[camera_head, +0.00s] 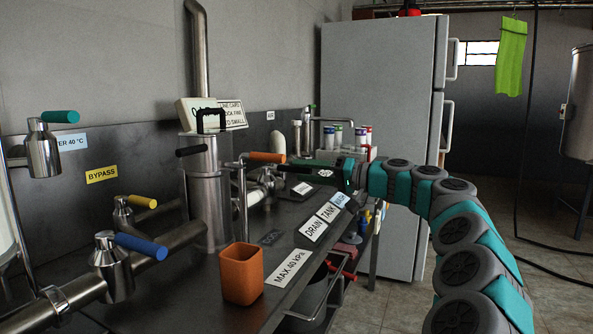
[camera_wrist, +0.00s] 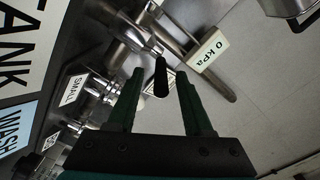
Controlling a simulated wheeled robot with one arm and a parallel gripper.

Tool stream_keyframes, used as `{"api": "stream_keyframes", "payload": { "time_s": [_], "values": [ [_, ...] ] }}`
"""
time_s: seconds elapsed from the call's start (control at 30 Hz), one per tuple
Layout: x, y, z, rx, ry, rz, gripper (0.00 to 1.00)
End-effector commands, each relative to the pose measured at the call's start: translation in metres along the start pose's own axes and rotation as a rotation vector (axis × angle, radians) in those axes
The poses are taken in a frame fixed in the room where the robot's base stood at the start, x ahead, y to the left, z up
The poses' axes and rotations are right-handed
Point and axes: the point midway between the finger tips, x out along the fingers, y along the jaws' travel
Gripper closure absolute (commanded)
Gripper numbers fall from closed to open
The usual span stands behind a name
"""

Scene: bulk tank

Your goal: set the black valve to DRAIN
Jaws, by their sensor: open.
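In the wrist view a black valve handle (camera_wrist: 160,78) shows between the two fingers of my gripper (camera_wrist: 159,74). My gripper is open, with a gap on both sides of the handle. I cannot tell whether the handle is between the fingertips or beyond them. In the head view my gripper (camera_head: 287,167) points left over the bench, near steel pipework. Another view of a black handle (camera_head: 192,150) is on the steel cylinder; I cannot tell if it is the same one. The DRAIN label (camera_head: 313,228) lies on the bench front, beside the TANK label (camera_head: 328,212).
An orange handle (camera_head: 268,157) is close to my gripper. An orange cup (camera_head: 242,273) stands on the bench, with blue (camera_head: 141,246) and yellow (camera_head: 143,201) handles to its left. A grey refrigerator (camera_head: 380,110) stands behind my arm. Floor at right is largely clear.

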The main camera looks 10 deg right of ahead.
Motion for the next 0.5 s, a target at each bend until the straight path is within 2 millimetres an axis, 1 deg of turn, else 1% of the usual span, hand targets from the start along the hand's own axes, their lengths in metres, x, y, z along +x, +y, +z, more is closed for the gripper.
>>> {"api": "stream_keyframes", "payload": {
  "time_s": [0.03,0.1,0.2,0.43,0.47,0.5],
  "values": [
    [0.009,0.000,0.001,0.000,-0.004,0.000,0.49],
    [0.017,-0.001,0.001,-0.001,-0.004,0.000,0.49],
    [0.023,-0.002,0.001,-0.002,-0.003,-0.001,0.49],
    [0.024,-0.002,0.000,-0.002,-0.001,-0.002,0.49],
    [0.024,-0.002,0.000,-0.002,-0.001,-0.002,0.50],
    [0.024,-0.002,0.000,-0.002,-0.001,-0.001,0.55]
  ]
}}
